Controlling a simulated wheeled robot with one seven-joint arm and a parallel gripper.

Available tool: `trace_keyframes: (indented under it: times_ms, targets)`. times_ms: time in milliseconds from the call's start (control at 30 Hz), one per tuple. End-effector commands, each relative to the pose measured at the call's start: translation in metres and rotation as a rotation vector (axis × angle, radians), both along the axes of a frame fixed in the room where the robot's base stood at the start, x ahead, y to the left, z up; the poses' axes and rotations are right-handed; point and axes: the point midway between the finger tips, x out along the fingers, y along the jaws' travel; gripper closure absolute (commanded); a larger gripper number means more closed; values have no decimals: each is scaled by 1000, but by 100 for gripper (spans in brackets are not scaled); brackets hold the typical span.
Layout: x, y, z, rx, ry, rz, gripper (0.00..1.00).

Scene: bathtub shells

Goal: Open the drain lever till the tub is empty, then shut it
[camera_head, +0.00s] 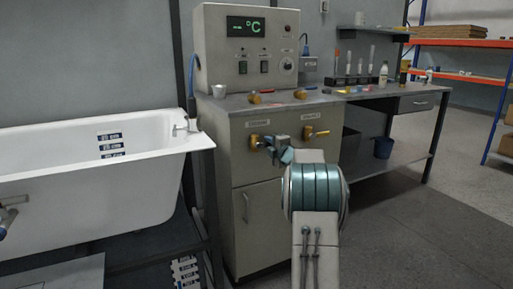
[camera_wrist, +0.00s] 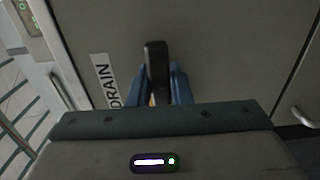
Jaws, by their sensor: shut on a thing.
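The white bathtub (camera_head: 110,190) stands at the left; dark level labels (camera_head: 110,145) show on its inner wall, and I make out no water surface from this angle. The drain lever (camera_head: 256,141) is on the front of the beige cabinet, under a small label. In the wrist view the lever's dark handle (camera_wrist: 155,62) stands between my blue fingers, beside the label reading DRAIN (camera_wrist: 104,80). My gripper (camera_head: 281,150) is shut on the drain lever; its fingertips also show in the wrist view (camera_wrist: 158,88). The lever's base is partly hidden by my gripper.
A second yellow lever (camera_head: 315,133) sits just right of the drain lever. A control box (camera_head: 250,45) with a green display showing dashes and °C stands on the cabinet. A bench (camera_head: 400,101) with bottles extends right. The floor (camera_head: 415,225) at the right is clear.

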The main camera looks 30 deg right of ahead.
Motion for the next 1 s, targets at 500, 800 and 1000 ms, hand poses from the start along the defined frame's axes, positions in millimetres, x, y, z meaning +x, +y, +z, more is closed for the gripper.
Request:
trace_keyframes:
  times_ms: [500,800,1000]
  targets:
    - [-2,-5,0,-14,1,-5,68]
    - [-2,-3,0,-12,1,-4,60]
    - [-12,-3,1,-12,2,-4,60]
